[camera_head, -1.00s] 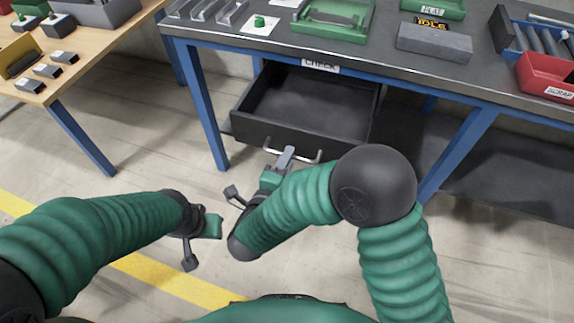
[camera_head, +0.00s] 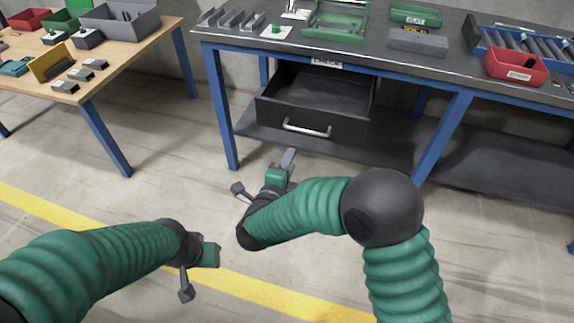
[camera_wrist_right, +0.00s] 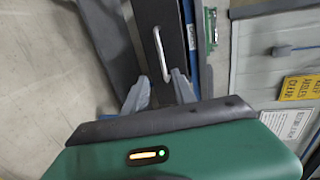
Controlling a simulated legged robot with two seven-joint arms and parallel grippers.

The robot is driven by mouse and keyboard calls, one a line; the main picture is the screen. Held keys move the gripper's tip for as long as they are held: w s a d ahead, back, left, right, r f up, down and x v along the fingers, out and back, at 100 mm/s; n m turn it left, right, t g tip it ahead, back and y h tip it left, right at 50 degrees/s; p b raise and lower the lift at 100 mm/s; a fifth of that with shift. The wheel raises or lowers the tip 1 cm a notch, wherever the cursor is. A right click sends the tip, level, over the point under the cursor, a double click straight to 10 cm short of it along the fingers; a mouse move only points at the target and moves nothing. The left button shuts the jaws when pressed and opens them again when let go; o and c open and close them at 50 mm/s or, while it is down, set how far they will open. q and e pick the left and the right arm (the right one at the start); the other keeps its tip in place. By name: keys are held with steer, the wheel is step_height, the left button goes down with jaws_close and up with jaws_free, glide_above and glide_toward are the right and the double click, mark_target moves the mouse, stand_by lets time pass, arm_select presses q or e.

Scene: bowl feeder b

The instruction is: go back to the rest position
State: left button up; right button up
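My right gripper (camera_head: 264,174) is in front of the bench, its two fingers spread and nothing between them. In the right wrist view its fingers (camera_wrist_right: 160,92) are apart, with the drawer handle (camera_wrist_right: 162,55) beyond them. The dark drawer (camera_head: 285,120), under the CHECK label, stands pulled out and looks empty inside. Its handle (camera_head: 307,131) is clear of the right gripper in the head view. My left gripper (camera_head: 197,270) hangs over the floor at lower left. One finger shows clearly; its opening cannot be judged.
The grey bench (camera_head: 370,55) on blue legs carries green fixtures, a grey block (camera_head: 418,42), a red SCRAP bin (camera_head: 515,67) and a roller rack. A wooden table (camera_head: 110,75) with bins stands at left. The floor between my arms and the bench is clear.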

steer(key=s+d+f+n+g+y, duration=0.2)
steer(key=s+d+f+n+g, duration=0.15)
steer(key=s+d+n, duration=0.4)
steer(key=s+d+f+n+g+y, duration=0.1)
steer(key=s+d+f+n+g, duration=0.1)
steer(key=s+d+n+g, duration=0.45)
steer(key=s+d+f+n+g+y, duration=0.2)
steer(key=s+d+n, duration=0.45)
steer(key=s, duration=0.35)
step_height(320, 180, up, 26)
steer(key=p, duration=2.6)
steer(key=shift+a+r+n+p, duration=0.15)
steer(key=shift+a+n+p, duration=0.15)
steer(key=shift+n+p, duration=0.15)
